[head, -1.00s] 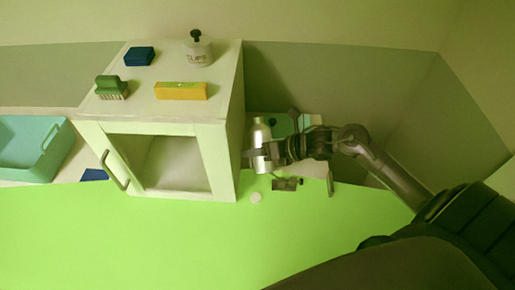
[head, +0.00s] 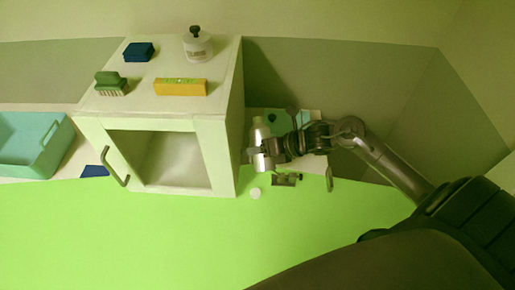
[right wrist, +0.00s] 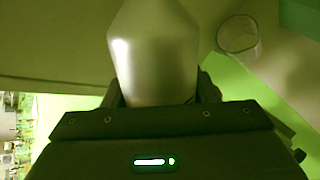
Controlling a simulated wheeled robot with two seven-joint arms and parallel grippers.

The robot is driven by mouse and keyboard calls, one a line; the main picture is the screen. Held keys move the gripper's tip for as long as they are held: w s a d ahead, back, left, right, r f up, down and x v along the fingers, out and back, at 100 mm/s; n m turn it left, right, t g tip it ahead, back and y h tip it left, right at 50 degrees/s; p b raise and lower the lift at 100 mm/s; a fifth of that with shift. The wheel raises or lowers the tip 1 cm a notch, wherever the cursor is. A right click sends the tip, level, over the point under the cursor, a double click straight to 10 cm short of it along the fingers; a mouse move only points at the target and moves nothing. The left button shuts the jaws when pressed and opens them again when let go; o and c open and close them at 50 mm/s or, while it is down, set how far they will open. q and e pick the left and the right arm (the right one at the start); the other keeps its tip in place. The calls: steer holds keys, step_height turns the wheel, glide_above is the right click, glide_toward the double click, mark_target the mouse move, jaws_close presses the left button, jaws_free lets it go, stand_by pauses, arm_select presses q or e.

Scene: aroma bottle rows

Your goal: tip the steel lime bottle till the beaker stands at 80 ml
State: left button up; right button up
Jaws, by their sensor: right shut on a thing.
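The steel bottle (head: 260,133) is upright or nearly so in the head view, just right of the white cabinet. My right gripper (head: 258,158) is shut around its body. In the right wrist view the bottle (right wrist: 153,55) fills the middle, its shoulder narrowing toward the top edge, its mouth out of frame. A clear round glass vessel, likely the beaker (right wrist: 238,35), stands apart to the right of the bottle there. My left gripper is not in view.
The white cabinet (head: 222,150) stands close left of the bottle, carrying a labelled jar (head: 198,47), a yellow box (head: 181,87), a brush (head: 110,84) and a blue block (head: 139,52). A teal tray (head: 50,150) is far left.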

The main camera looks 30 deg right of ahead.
steer(key=shift+s+a+r+m+g+p, duration=0.1)
steer(key=shift+s+r+m+g+p, duration=0.15)
steer(key=shift+r+m+g+p, duration=0.4)
steer(key=shift+s+a+r+m+g+p, duration=0.15)
steer(key=shift+g+p, duration=0.3)
steer(key=shift+p, duration=0.45)
stand_by(0.5)
steer(key=shift+s+d, duration=0.1)
steer(key=shift+f+b, duration=0.25)
steer(key=shift+b, duration=0.35)
steer(key=shift+r, duration=0.1)
steer(key=shift+r, duration=0.1)
stand_by(1.1)
steer(key=shift+m+g+y+b, duration=0.3)
steer(key=shift+m+g+b, duration=0.1)
steer(key=shift+g+b, duration=0.4)
stand_by(3.1)
